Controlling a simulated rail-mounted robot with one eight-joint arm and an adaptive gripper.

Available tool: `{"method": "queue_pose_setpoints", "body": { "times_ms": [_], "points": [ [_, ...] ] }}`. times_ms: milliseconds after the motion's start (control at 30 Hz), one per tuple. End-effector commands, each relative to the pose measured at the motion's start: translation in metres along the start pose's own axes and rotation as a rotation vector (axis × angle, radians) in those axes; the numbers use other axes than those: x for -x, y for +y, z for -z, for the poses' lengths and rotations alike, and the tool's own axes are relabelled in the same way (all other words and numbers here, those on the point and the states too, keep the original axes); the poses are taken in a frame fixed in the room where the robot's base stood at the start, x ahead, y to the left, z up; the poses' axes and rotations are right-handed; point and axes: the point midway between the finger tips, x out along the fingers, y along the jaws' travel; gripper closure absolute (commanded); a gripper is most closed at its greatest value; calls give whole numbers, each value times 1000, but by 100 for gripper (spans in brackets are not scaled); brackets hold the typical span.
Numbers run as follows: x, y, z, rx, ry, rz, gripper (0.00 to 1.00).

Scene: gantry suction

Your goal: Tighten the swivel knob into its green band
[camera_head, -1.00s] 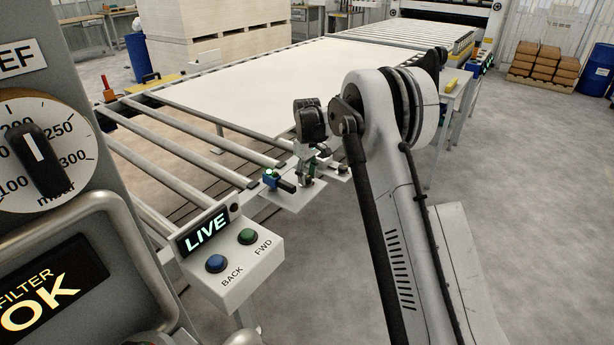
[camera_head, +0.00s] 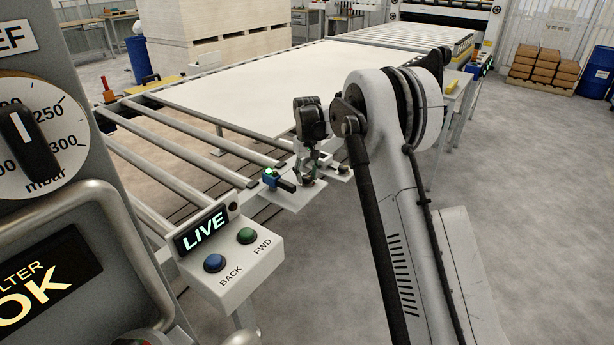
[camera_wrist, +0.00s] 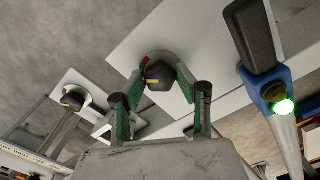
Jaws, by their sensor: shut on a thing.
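The swivel knob (camera_wrist: 161,76) is dark and rounded with a yellow pointer mark facing left in the wrist view. It sits on a white plate (camera_wrist: 135,50), on a pale round base with a red section at its upper left. I cannot make out a green band there; the knob and fingers may cover it. My gripper (camera_wrist: 163,86) has its green-padded fingers on both sides of the knob and is shut on it. In the head view, my gripper (camera_head: 308,166) points down at the small plate beside the rollers, and the knob is too small to make out.
A blue clamp-like device (camera_wrist: 262,90) with a black handle and a lit green lamp stands close right of my gripper. A second dark knob (camera_wrist: 74,98) on its own plate is at left. A LIVE button box (camera_head: 229,255) and roller conveyor (camera_head: 190,135) are nearby.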

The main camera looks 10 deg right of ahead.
Motion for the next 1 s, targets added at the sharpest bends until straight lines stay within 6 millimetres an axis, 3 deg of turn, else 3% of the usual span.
{"method": "queue_pose_setpoints", "body": {
  "times_ms": [33, 67, 167, 567, 1000],
  "points": [
    [0, 0, 0, 1, 0, 0, 95],
    [0, 0, 0, 1, 0, 0, 64],
    [0, 0, 0, 2, 0, 0, 51],
    [8, 0, 0, 2, 0, 0, 50],
    [88, 0, 0, 2, 0, 0, 50]
  ]
}}
